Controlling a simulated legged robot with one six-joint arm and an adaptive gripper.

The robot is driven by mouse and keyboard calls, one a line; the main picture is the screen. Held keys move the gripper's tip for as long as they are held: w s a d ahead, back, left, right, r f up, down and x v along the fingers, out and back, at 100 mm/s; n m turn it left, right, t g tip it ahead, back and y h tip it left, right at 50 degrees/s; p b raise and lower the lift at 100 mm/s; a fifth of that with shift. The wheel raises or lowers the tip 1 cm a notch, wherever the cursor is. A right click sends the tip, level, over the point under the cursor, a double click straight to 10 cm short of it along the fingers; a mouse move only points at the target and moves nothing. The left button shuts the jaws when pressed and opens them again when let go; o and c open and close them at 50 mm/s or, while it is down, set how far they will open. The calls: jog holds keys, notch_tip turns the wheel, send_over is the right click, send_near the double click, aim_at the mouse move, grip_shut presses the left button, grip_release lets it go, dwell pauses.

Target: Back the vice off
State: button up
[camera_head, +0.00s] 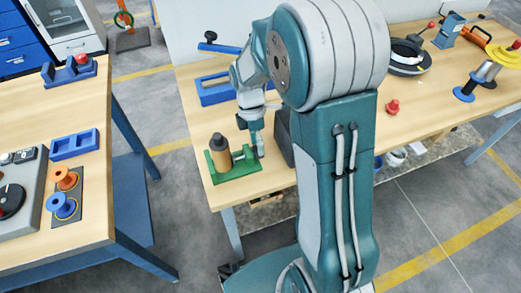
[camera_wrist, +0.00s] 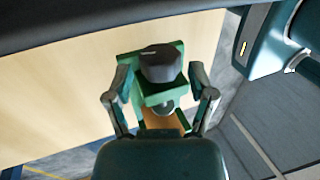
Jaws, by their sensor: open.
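A green vice-like fixture (camera_head: 238,173) sits at the front left corner of the middle wooden table. A brown cylinder with a dark top (camera_head: 220,153) stands on it. My gripper (camera_head: 253,145) is low over the right side of this fixture. In the wrist view the green fixture (camera_wrist: 152,98) lies straight ahead, with a dark faceted knob (camera_wrist: 160,64) facing the camera. My open gripper (camera_wrist: 159,78) has one finger on each side of the knob, apparently with gaps. The brown cylinder (camera_wrist: 165,121) shows partly below. Contact cannot be told.
A blue frame (camera_head: 215,90) and a blue tool with a dark knob (camera_head: 213,45) are farther back. A dark block (camera_head: 284,138) stands right of my gripper. A red knob (camera_head: 392,107) lies at right. The left table (camera_head: 100,215) is across a gap.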

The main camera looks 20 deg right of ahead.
jog(key=c, duration=0.8)
jog(key=shift+s, duration=0.1)
jog(key=shift+s+t, duration=0.25)
jog(key=shift+t, duration=0.65)
jog(key=shift+s+t, duration=0.2)
jog(key=shift+t, duration=0.7)
jog(key=shift+o, duration=0.2)
jog(key=shift+s+t, duration=0.25)
jog(key=shift+t, duration=0.35)
jog(key=shift+s+t, duration=0.2)
jog(key=shift+t, duration=1)
